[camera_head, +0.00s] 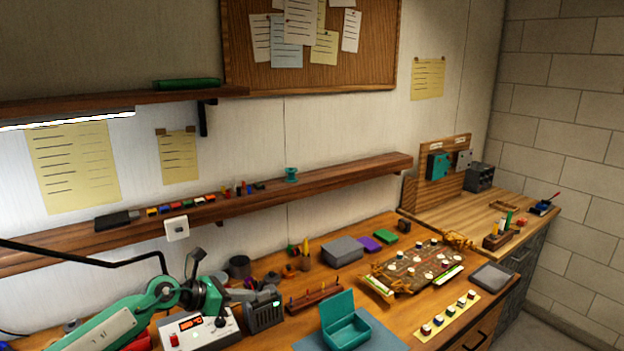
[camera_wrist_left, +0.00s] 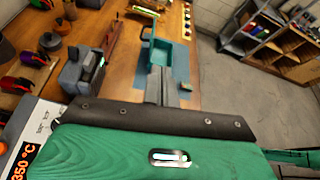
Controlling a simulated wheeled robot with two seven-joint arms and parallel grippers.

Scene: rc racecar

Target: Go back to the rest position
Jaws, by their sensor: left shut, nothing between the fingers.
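My left arm, green and dark grey, comes in from the lower left in the head view. Its gripper (camera_head: 243,294) is over the front left of the wooden workbench (camera_head: 288,327), close to a dark device with a small screen (camera_head: 263,310). In the left wrist view the dark fingers (camera_wrist_left: 162,86) are together and empty. They point towards an open teal box (camera_wrist_left: 172,53), apart from it as far as I can tell. The teal box also shows in the head view (camera_head: 345,322). My right gripper is in neither view.
A white soldering station (camera_head: 198,332) with a red display stands below the left wrist. A tool rack (camera_head: 314,298), a grey box (camera_head: 342,251) and a circuit board in a holder (camera_head: 415,267) stand on the bench. A wooden shelf (camera_head: 345,176) runs along the wall behind.

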